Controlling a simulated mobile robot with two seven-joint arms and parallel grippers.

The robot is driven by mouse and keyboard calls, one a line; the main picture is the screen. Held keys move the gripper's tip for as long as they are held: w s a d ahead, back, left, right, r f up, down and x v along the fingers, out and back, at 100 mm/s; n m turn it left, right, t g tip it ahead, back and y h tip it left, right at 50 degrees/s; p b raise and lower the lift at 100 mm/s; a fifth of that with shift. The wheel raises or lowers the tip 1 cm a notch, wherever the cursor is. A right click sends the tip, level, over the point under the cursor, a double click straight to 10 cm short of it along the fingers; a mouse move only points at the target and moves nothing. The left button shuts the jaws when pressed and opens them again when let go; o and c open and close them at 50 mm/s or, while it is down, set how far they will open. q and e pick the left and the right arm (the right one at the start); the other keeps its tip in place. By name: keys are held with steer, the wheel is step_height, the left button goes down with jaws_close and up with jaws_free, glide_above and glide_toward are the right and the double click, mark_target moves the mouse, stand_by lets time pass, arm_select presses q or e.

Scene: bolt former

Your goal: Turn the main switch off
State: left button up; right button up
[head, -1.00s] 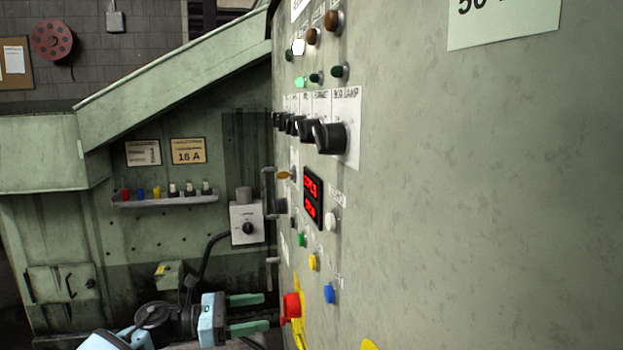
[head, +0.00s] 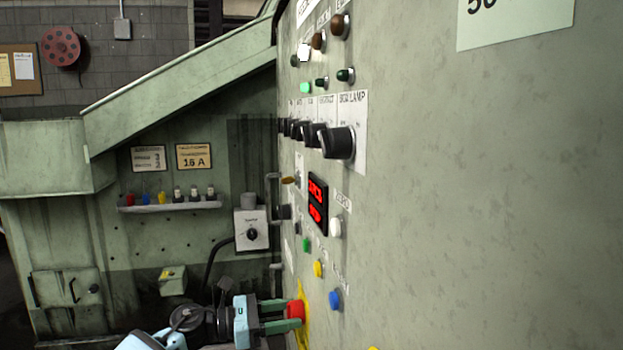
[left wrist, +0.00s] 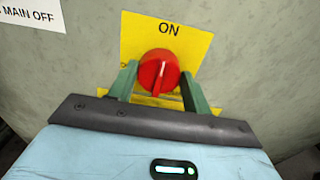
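The main switch is a red round knob (left wrist: 158,72) on a yellow plate (left wrist: 190,42) marked ON above it. Its raised grip stands almost upright, with a dark line at its lower end. In the head view the red knob (head: 295,312) is at the lower middle, on the side of the grey-green cabinet. My left gripper (head: 281,316) points at it from the left; in the left wrist view its green fingers (left wrist: 158,85) are spread, one on each side of the knob. Whether they touch it I cannot tell. My right gripper is not in view.
The cabinet panel (head: 480,200) fills the right side. Above the switch are blue (head: 335,299) and yellow (head: 318,268) buttons, a red display (head: 317,205) and black rotary knobs (head: 337,143). A white label (left wrist: 30,14) reads MAIN OFF.

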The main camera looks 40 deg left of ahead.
arm_select(q)
steer(key=shift+s+d, duration=0.1)
steer(key=shift+d, duration=0.1)
steer(key=c, duration=0.3)
